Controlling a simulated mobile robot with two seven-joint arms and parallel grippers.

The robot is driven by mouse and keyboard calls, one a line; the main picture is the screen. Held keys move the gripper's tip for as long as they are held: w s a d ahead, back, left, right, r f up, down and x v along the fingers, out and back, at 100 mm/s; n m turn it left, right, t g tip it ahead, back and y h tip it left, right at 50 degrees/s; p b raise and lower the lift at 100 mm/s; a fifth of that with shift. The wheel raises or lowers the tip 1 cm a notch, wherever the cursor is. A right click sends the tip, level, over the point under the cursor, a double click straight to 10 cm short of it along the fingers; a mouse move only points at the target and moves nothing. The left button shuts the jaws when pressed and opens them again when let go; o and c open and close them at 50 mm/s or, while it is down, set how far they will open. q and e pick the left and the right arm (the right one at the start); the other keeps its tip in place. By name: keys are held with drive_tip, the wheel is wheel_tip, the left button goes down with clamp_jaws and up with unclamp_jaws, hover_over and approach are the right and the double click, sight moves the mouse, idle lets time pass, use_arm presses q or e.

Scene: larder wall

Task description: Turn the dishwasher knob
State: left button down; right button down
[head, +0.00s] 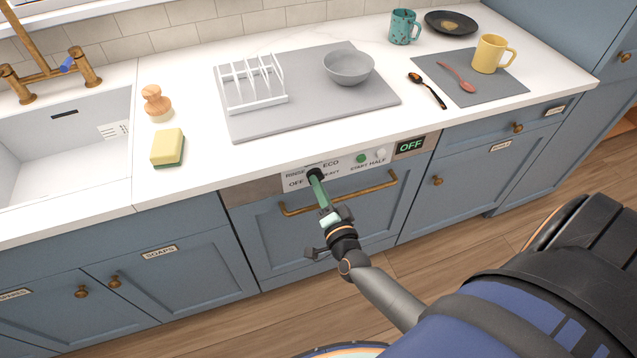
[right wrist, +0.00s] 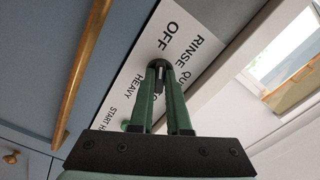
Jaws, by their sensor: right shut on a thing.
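The dishwasher (head: 330,222) is a blue-fronted unit under the counter with a brass bar handle (head: 345,197). Its white control strip carries a dark round knob (head: 313,170), ringed by labels such as OFF, RINSE, ECO and HEAVY. My right gripper (head: 319,184) reaches up to the knob, its green fingers shut on it. In the right wrist view the fingertips (right wrist: 161,70) close on the dark knob (right wrist: 158,63), hiding part of it and some lettering. Which label the knob points at is unclear. The small display (head: 411,146) reads OFF in green. My left gripper is not in view.
The brass handle runs just below the knob, close to my right gripper. A green button (head: 361,158) and a pale one sit right of the knob. Above, the counter holds a grey drying mat (head: 310,115) with a rack and bowl, and a sponge (head: 168,148).

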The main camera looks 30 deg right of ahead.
drive_tip(key=shift+n, duration=0.3)
drive_tip(key=c, duration=0.9)
unclamp_jaws()
drive_tip(key=shift+s, duration=0.15)
drive_tip(key=v, duration=1.2)
drive_tip(key=shift+s+a, duration=0.1)
